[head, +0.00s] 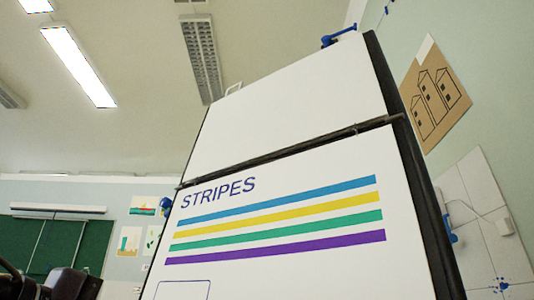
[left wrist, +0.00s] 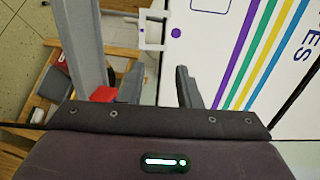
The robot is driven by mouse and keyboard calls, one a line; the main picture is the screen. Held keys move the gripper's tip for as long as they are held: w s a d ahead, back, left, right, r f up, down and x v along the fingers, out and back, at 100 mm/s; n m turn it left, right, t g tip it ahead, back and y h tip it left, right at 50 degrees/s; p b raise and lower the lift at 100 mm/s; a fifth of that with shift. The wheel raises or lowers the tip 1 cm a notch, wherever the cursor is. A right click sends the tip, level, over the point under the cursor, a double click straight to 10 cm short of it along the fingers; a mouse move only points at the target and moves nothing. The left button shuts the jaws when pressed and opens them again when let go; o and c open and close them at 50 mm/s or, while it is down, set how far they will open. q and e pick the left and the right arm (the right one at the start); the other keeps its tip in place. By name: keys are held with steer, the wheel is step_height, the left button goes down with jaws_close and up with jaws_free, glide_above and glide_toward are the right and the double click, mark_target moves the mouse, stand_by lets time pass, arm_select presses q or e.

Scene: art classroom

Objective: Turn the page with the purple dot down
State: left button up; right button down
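The flip chart page headed STRIPES (head: 300,262) has blue, yellow, green and purple stripes and hangs on a tilted board. In the left wrist view, the purple dot (left wrist: 176,33) is near the page's edge, beside a white tab with an opening (left wrist: 152,44). My left gripper (left wrist: 160,72) is open and empty, its fingers apart. The tab and dot lie beyond the fingertips, roughly in line with the gap. No contact shows. In the head view, dark parts of my left arm show at the lower left. My right gripper is out of view.
A blank white panel (head: 290,105) rises above the page, past a dark bar (head: 290,152). Blue knobs (head: 340,38) sit at the board's edges. Wooden furniture (left wrist: 40,80) stands at the left in the wrist view. A green chalkboard (head: 55,245) is on the far wall.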

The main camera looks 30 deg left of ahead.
arm_select(q)
steer(key=v, duration=1.1)
stand_by(1.2)
stand_by(0.6)
